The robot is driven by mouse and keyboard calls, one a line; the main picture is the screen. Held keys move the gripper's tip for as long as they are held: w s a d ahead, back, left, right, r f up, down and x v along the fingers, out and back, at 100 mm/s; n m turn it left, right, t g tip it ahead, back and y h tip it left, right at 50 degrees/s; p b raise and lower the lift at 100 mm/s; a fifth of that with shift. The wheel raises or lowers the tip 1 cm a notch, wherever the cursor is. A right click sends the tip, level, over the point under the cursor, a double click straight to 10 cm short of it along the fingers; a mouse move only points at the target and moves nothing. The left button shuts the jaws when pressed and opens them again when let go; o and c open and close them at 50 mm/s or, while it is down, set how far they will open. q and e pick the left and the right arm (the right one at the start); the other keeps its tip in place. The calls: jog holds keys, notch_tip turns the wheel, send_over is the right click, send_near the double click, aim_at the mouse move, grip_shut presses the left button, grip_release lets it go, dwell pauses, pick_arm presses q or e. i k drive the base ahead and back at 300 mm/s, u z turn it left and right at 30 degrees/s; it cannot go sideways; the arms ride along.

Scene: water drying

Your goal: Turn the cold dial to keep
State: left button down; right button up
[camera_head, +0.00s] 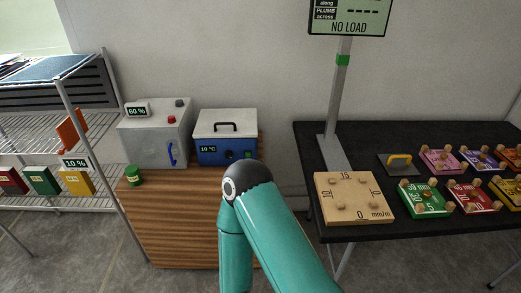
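The cold box (210,147) is blue with a white lid and a dark handle. It stands at the right of a wooden cabinet (170,220) in the head view. Its small display (208,149) reads 10 °C. A dark round knob (229,156) is low on its front, with a small green part (248,154) to the right. Any marks around the knob are too small to read. One teal arm of mine bends in front of the cabinet, its dark joint just below the box. Neither of my grippers is in view.
A grey box (150,140) with a blue handle and a 60 % display stands left of the cold box. A green jar (133,175) is at the cabinet's left edge. A wire rack (60,135) is left; a black table (290,165) with coloured blocks is right.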

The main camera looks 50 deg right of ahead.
aim_at(229, 154)
jog(key=z, duration=0.35)
jog(key=i, duration=0.8)
jog(key=z, duration=0.6)
jog(key=k, duration=0.75)
jog(key=z, duration=0.2)
jog(key=i, duration=0.65)
